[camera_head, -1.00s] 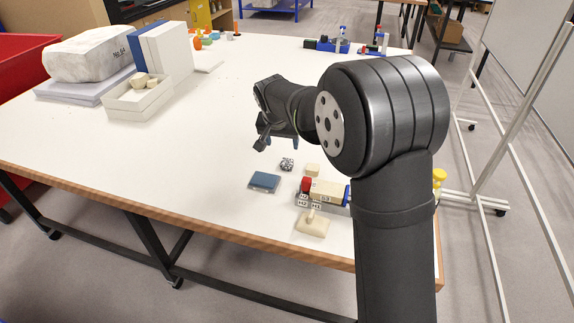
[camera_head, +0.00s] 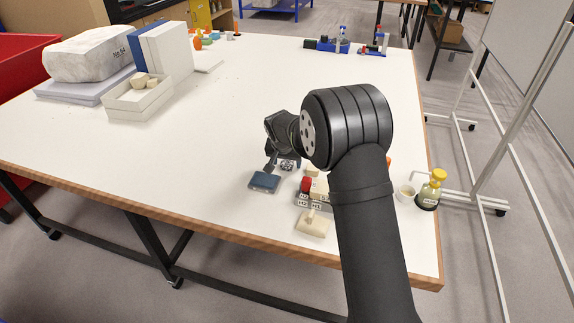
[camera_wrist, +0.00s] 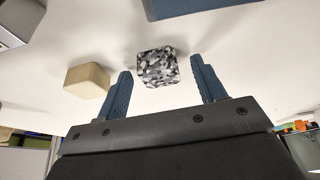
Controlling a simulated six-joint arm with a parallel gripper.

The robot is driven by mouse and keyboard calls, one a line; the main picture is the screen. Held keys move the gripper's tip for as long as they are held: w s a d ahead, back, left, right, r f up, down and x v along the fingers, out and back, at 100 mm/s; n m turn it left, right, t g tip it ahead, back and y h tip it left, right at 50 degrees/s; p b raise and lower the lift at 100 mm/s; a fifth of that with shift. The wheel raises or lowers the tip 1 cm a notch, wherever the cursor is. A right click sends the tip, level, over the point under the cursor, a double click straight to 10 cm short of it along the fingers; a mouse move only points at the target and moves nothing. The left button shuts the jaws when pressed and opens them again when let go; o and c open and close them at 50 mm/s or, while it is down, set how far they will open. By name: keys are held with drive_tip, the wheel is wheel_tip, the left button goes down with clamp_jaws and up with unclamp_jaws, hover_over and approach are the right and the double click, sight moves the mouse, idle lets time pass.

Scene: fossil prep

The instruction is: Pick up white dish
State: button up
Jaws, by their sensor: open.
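A small white dish (camera_head: 405,193) stands near the table's right edge in the head view, just left of a yellow-capped bottle. It is to the right of my arm and well apart from my gripper (camera_head: 282,163). The dish is not in the wrist view. My gripper is open, low over the front of the table, left of my arm. In the wrist view, its two blue fingers (camera_wrist: 160,75) frame a black-and-white speckled block (camera_wrist: 157,64). I cannot tell whether the fingers touch it.
A dark blue slab (camera_head: 264,181) lies beside my gripper. A beige block (camera_wrist: 87,80) and a labelled rack (camera_head: 308,199) with a red item are close by. The yellow-capped bottle (camera_head: 430,188) stands beside the dish. A white tray (camera_head: 137,101) sits back left; the table's middle is clear.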

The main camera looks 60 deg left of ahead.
drive_tip(key=c, duration=1.1)
drive_tip(key=shift+r, duration=0.5)
drive_tip(key=r, duration=0.3)
drive_tip(key=shift+w+d+r, duration=0.3)
drive_tip(key=shift+w+r, duration=0.05)
drive_tip(key=shift+w, duration=0.05)
drive_tip(key=w+d+r, duration=0.6)
drive_tip(key=w+d, duration=0.1)
drive_tip(key=d, duration=0.1)
hover_over(287, 163)
wheel_tip(287, 163, down, 6)
drive_tip(key=shift+f, duration=2.25)
